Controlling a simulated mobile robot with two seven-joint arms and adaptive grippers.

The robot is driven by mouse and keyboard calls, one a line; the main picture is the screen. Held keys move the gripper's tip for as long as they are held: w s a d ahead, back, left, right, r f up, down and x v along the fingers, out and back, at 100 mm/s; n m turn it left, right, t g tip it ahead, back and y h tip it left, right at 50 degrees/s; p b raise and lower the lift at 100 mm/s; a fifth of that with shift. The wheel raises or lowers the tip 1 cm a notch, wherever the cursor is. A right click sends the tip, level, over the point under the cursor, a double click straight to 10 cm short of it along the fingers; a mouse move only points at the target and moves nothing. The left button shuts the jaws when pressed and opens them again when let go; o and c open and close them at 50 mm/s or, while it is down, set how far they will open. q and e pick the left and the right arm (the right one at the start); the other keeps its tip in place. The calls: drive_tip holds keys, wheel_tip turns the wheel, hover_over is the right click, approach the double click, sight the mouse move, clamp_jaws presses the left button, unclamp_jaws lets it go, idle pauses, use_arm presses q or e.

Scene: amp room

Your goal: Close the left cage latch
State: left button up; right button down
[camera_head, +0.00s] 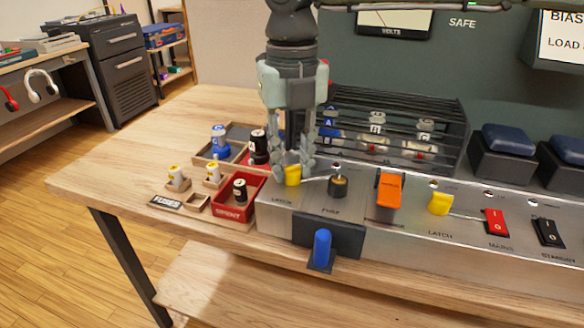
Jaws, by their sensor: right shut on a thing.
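The left cage latch (293,176) is a yellow tab on the metal panel, above the left "LATCH" label. My right gripper (292,170) comes down from above and is shut on this yellow latch, with its fingers hiding part of it. A thin metal rod runs from the latch to the right. The black cage (440,105) of horizontal bars stands behind the panel, over tubes marked A, B and C. A second yellow latch (440,204) sits farther right on the panel. My left gripper is not in view.
A dark fuse knob (338,186), an orange lever (389,188), a red mains switch (496,222) and a black standby switch (548,232) are on the panel. A blue handle (321,249) sticks out in front. A red "SPENT" tray (233,212) and small fuse holders lie left.

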sight(292, 166)
drive_tip(key=n+b, duration=0.1)
drive_tip(key=n, duration=0.3)
drive_tip(key=shift+n, duration=0.3)
drive_tip(key=n+b, duration=0.1)
drive_tip(key=n, duration=0.2)
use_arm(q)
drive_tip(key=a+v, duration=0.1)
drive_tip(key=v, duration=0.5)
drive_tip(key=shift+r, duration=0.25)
use_arm(e)
drive_tip(key=shift+n, duration=1.6)
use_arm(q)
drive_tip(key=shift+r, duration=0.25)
use_arm(e)
drive_tip(key=c, duration=1.3)
unclamp_jaws()
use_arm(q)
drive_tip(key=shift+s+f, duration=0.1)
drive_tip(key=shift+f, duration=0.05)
use_arm(e)
wheel_tip(292, 166, up, 12)
drive_tip(key=shift+r, duration=0.1)
